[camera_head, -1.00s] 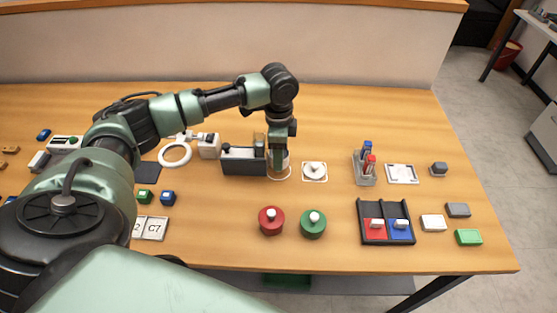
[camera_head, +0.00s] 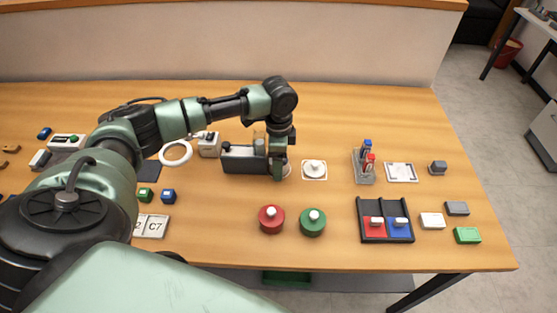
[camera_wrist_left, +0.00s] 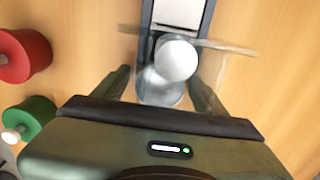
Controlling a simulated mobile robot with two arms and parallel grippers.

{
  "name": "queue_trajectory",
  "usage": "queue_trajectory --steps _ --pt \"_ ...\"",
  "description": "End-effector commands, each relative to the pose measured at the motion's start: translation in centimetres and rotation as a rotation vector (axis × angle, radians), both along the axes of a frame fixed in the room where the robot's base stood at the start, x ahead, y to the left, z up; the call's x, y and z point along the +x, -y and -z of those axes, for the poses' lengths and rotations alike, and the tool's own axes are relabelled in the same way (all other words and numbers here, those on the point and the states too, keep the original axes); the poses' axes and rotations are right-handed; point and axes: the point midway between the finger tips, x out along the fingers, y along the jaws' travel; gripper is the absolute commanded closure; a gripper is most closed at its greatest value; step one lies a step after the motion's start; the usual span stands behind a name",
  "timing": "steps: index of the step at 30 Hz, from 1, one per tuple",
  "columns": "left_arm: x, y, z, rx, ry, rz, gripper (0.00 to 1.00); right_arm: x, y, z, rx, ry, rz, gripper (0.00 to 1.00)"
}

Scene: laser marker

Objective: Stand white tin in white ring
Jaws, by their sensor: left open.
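My left gripper (camera_head: 279,175) points down at the right end of a dark grey tray-like fixture (camera_head: 240,160). In the left wrist view its fingers (camera_wrist_left: 164,95) are apart, one on each side of a pale round piece with a bright white top (camera_wrist_left: 176,60), which looks like the white tin. I cannot tell whether the fingers touch it. In the head view my gripper hides most of it. A white square pad with a white disc and knob (camera_head: 314,169) lies just to the right. A larger white ring (camera_head: 175,153) lies to the left. My right gripper is not in view.
A pen holder (camera_head: 364,174), a white frame (camera_head: 401,172) and a black two-slot tray (camera_head: 386,236) are to the right. A clear upright part (camera_head: 259,140) stands close behind my gripper.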

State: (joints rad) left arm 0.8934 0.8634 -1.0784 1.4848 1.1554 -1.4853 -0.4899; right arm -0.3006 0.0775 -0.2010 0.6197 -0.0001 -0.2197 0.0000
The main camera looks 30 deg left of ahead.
Motion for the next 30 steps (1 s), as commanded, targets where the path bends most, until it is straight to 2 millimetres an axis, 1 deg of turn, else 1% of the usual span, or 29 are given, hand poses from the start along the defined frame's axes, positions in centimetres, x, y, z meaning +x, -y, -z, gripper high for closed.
queue_trajectory --steps 2,5,8,15,18,21,24,30 --pt "0.0 0.0 -0.2 0.001 0.001 0.000 0.28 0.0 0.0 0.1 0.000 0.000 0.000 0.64" --pt "0.1 0.0 -1.1 -0.001 0.003 0.001 0.28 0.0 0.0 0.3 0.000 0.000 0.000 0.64" --pt "0.1 0.0 -2.8 0.000 0.005 0.001 0.28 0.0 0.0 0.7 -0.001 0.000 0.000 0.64" --pt "0.1 0.0 -8.1 -0.001 0.005 0.001 0.28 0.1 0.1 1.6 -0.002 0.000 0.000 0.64" --pt "0.1 0.0 -9.9 -0.001 0.004 0.000 0.28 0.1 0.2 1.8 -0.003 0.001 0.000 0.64" --pt "0.1 0.0 -11.2 -0.001 0.003 0.000 0.28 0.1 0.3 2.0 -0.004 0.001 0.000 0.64" --pt "0.1 0.0 -12.0 -0.001 0.002 0.000 0.28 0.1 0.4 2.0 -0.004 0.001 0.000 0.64" --pt "0.0 0.0 -12.3 -0.001 -0.001 0.000 0.28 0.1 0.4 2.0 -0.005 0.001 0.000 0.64"
